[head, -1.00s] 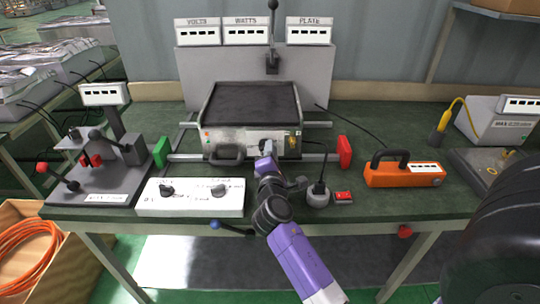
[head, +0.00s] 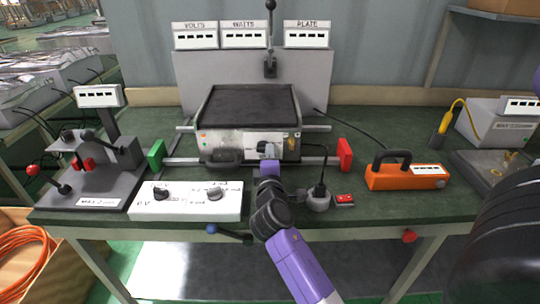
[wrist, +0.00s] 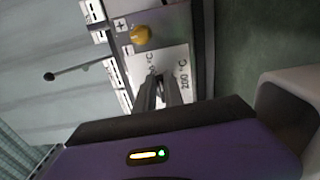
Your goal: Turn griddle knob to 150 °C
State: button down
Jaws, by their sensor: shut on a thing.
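The griddle (head: 247,104) stands in the middle of the bench, with a dark plate on top and a light front panel. My gripper (head: 267,150) is at the right half of that front panel, where the knob sits. In the wrist view the two dark fingers (wrist: 160,92) are close together against the white dial plate (wrist: 178,62). They are shut on the griddle knob, which they mostly hide. The knob's exact setting cannot be read.
A white box with two black knobs (head: 187,201) lies at front left. A round plug unit (head: 317,197) and a red switch (head: 345,199) are right of my arm. An orange tool (head: 407,174) lies further right. Red (head: 344,154) and green (head: 156,154) blocks flank the griddle.

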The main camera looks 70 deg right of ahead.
jog(key=shift+f, duration=0.1)
jog(key=c, duration=1.4)
grip_release()
jog(key=shift+c, duration=0.2)
jog(key=shift+a, duration=0.1)
jog(key=b+v, duration=0.1)
jog(key=v, duration=0.6)
jog(key=shift+s+a, duration=0.2)
jog(key=shift+a, duration=0.1)
